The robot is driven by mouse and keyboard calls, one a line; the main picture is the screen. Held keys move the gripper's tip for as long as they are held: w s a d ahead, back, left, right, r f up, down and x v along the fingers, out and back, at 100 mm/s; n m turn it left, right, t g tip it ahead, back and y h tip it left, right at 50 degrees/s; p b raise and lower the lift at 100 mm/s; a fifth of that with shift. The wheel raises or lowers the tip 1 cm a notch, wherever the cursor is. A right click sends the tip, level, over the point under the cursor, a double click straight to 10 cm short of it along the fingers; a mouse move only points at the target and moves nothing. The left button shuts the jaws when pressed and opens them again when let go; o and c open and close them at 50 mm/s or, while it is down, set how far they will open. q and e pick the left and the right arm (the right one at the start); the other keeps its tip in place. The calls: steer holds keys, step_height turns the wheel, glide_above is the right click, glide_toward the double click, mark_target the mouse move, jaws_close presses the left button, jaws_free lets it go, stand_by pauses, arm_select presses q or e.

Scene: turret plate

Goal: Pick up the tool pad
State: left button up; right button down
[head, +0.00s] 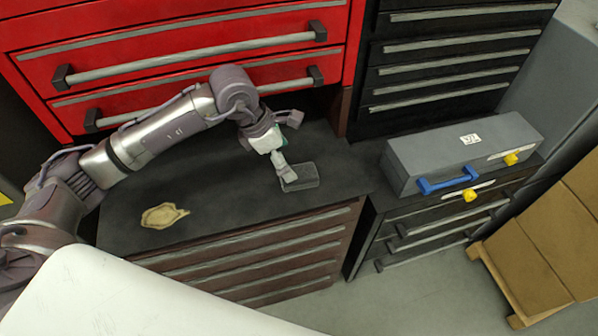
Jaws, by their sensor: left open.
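The tool pad (303,177) is a small dark grey block. It lies on the black top of the brown drawer cabinet (215,205), towards the right end. My left arm reaches in from the left over the cabinet top. My left gripper (286,178) points down at the left side of the pad, its fingertips at or just above the pad's left edge. It is open. I cannot tell whether it touches the pad. My right gripper is not in view.
A beige, irregular flat piece (163,215) lies on the cabinet top at the left. A grey toolbox (465,150) with a blue handle sits on the black cabinet at the right. Red drawers (190,60) rise behind. Cardboard boxes (545,250) stand at the far right.

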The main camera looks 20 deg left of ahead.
mark_target(298, 173)
arm_select(q)
steer(key=x, duration=0.2)
steer(key=shift+w+d+f+p, duration=0.15)
steer(key=shift+d+f+p, duration=0.05)
steer(key=shift+f+p, duration=0.1)
steer(key=shift+d+f+p, duration=0.15)
steer(key=shift+f+p, duration=0.05)
steer(key=shift+p, duration=0.1)
steer(key=p+x, duration=0.1)
steer(key=x, duration=0.1)
steer(key=p+x, duration=0.1)
steer(key=shift+w+d+f, duration=0.1)
steer(key=shift+w+f, duration=0.2)
steer(key=shift+f, duration=0.05)
steer(key=shift+w+d+f, duration=0.1)
steer(key=shift+f, duration=0.35)
steer(key=shift+f+b, duration=0.2)
steer(key=shift+b, duration=0.25)
steer(key=c, duration=1.1)
steer(key=shift+r, duration=0.1)
steer(key=shift+c, duration=0.2)
